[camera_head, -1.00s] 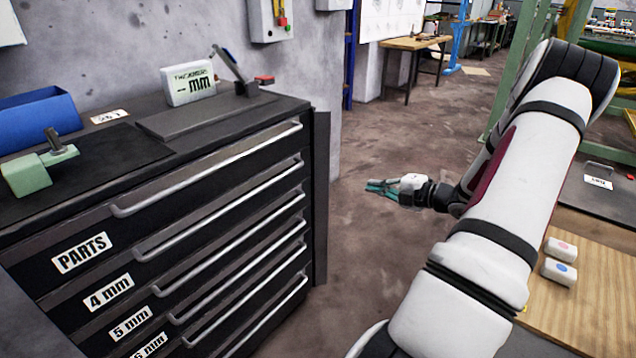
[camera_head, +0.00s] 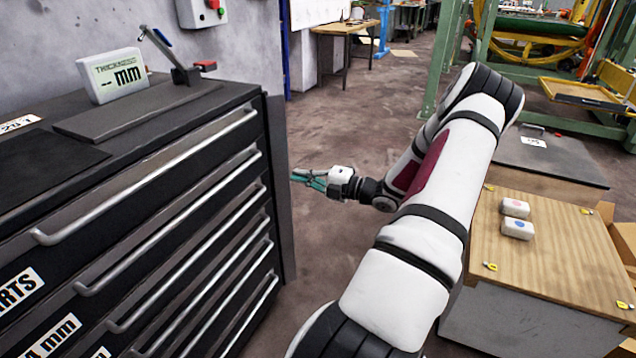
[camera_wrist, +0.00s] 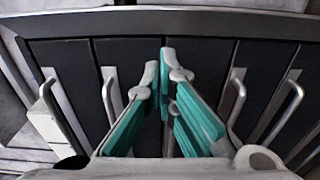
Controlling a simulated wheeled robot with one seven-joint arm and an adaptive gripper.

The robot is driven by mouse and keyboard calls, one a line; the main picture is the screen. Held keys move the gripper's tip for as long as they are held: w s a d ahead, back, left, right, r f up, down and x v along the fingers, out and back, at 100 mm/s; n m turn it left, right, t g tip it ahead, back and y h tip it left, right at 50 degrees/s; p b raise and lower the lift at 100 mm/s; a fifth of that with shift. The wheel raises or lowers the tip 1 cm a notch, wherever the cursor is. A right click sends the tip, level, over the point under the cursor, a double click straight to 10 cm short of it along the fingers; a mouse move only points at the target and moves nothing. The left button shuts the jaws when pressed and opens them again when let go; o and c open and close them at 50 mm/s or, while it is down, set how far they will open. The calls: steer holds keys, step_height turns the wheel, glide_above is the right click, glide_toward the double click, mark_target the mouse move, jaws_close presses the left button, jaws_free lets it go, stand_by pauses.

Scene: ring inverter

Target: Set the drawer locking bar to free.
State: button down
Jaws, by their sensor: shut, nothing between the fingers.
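The dark drawer cabinet (camera_head: 170,165) stands at the left in the head view. A tall dark upright bar (camera_head: 280,190), which looks like the drawer locking bar, runs along the cabinet's right front edge. My gripper (camera_head: 296,177) is just right of this bar in the picture, with its teal fingers pointing left towards it. Whether it touches the bar cannot be told. In the wrist view my gripper (camera_wrist: 162,62) is shut and empty in front of drawer fronts with silver handles (camera_wrist: 235,96). A dark grey strip (camera_wrist: 220,22) crosses above the fingertips, probably the bar.
A thickness gauge display (camera_head: 112,74) and a lever device (camera_head: 178,62) stand on the cabinet top. A wooden-topped bench (camera_head: 560,240) with two small white blocks is at the right. Open floor lies behind my gripper.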

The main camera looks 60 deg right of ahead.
mark_target(285, 162)
steer(key=shift+w+d+b, duration=0.3)
steer(key=shift+w+d, duration=0.3)
steer(key=shift+w, duration=0.35)
steer(key=shift+w+d+b, duration=0.3)
steer(key=shift+w+d, duration=0.3)
steer(key=shift+w, duration=0.35)
steer(key=shift+w+d, duration=0.1)
steer(key=shift+w+d+b, duration=0.4)
steer(key=shift+d+b, duration=0.05)
steer(key=shift+d, duration=0.1)
